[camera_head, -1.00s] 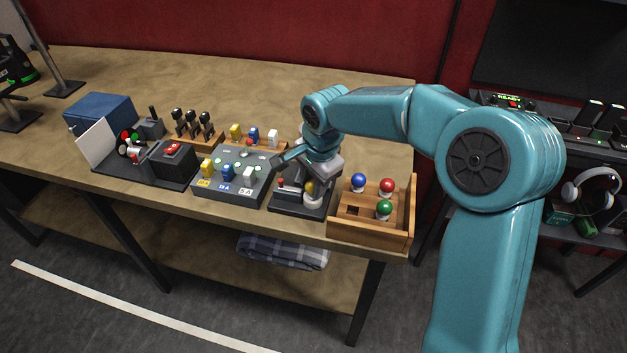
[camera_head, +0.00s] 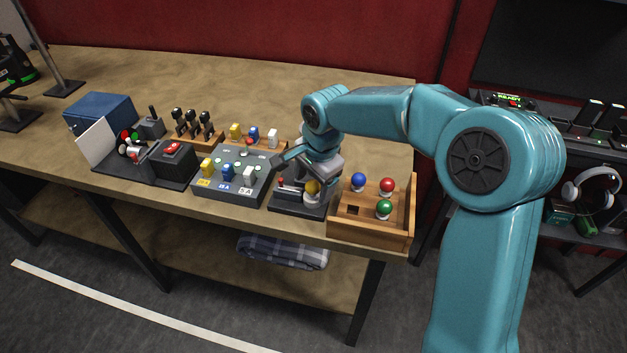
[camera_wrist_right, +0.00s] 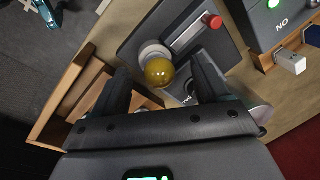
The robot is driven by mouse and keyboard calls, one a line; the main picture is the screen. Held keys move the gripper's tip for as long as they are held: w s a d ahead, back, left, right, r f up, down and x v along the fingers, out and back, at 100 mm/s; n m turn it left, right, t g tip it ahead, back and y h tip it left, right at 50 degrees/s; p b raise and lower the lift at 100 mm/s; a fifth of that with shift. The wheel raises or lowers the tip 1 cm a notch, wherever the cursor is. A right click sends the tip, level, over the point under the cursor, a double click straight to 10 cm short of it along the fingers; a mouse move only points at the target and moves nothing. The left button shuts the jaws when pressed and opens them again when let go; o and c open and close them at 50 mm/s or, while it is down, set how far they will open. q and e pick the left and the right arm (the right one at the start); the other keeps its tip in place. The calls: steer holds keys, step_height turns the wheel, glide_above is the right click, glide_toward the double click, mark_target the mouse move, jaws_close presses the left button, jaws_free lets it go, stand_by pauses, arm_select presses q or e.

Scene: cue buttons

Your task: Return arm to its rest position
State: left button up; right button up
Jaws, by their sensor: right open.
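My right arm (camera_head: 378,111) reaches in from the right over the workbench. My right gripper (camera_wrist_right: 165,85) is open in the right wrist view, its two dark fingers apart. A yellow ball-shaped knob (camera_wrist_right: 159,71) on a white socket shows between and just beyond the fingertips; I cannot tell whether they touch it. In the head view the yellow knob (camera_head: 312,187) sits on a dark base with a red-tipped lever (camera_wrist_right: 212,21), just under the gripper (camera_head: 303,172). The arm partly hides this base. My left gripper is not in view.
A wooden tray (camera_head: 370,235) with red, blue and green knobs stands to the right. A grey panel (camera_head: 231,152) with coloured plugs is to the left, then a red button box (camera_head: 173,163) and a blue box (camera_head: 98,112). The bench's back is clear.

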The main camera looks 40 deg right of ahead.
steer(key=shift+r, duration=0.15)
steer(key=shift+r+p, duration=2.65)
steer(key=shift+r, duration=0.75)
steer(key=shift+s, duration=0.1)
